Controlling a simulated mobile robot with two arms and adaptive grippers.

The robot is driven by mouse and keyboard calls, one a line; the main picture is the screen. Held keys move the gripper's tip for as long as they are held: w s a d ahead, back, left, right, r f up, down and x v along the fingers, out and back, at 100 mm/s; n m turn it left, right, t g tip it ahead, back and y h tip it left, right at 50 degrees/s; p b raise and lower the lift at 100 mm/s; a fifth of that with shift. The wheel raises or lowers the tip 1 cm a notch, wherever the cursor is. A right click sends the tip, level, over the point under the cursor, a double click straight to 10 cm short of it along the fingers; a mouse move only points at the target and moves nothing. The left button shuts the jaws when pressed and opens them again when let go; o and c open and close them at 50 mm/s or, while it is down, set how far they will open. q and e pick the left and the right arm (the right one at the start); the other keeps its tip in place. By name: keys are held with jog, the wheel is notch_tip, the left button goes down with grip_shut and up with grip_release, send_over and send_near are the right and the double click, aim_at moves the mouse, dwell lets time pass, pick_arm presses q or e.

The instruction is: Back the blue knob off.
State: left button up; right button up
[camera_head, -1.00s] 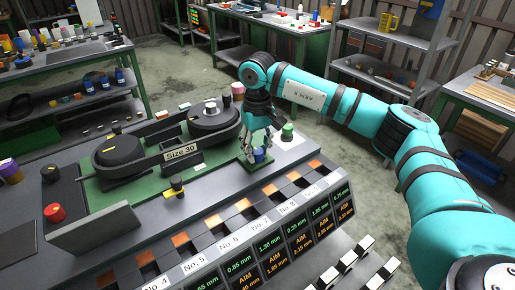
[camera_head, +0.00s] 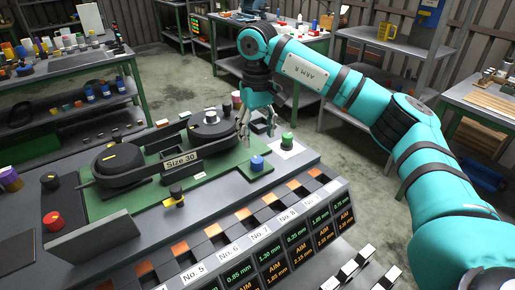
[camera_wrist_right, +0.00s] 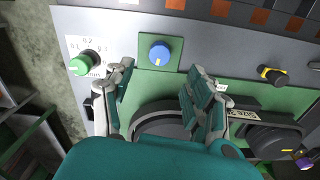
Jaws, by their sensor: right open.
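The blue knob (camera_head: 257,163) stands on a green plate near the right end of the bench top, clear of any gripper. It also shows in the right wrist view (camera_wrist_right: 159,53), with a light pointer mark on its top. My right gripper (camera_head: 258,130) is open and empty, raised above and behind the knob. In the right wrist view its two fingers (camera_wrist_right: 158,95) are spread apart, and the knob lies beyond the gap between them. My left gripper is not in view.
A green knob (camera_head: 287,140) on a white label stands close to the right of the blue knob. A black-and-yellow knob (camera_head: 176,195), a red knob (camera_head: 54,215) and the "Size 30" bar (camera_head: 182,163) with black discs are to the left. Numbered slots line the front.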

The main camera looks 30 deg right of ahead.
notch_tip(320, 180, up, 4)
dwell(0.7)
